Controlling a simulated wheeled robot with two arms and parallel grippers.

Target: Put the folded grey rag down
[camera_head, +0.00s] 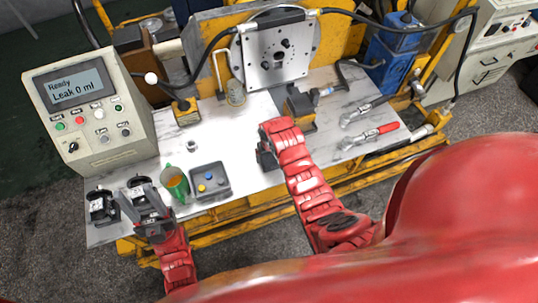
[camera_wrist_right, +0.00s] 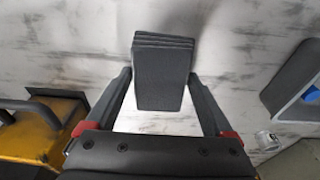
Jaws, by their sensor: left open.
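The folded grey rag (camera_wrist_right: 162,72), with its folds stacked at the far edge, is between the two fingers of my right gripper (camera_wrist_right: 161,80) in the right wrist view. The fingertips press against its two sides. Whether the rag touches the white worktop (camera_head: 245,135) is unclear. In the head view my right gripper (camera_head: 265,155) is over the middle of the worktop, and the rag is hard to tell from the dark fingers.
A yellow-based black block (camera_head: 299,108) stands behind right. The leak display console (camera_head: 90,110) is at left. Tools with red handles (camera_head: 378,131) lie at right.

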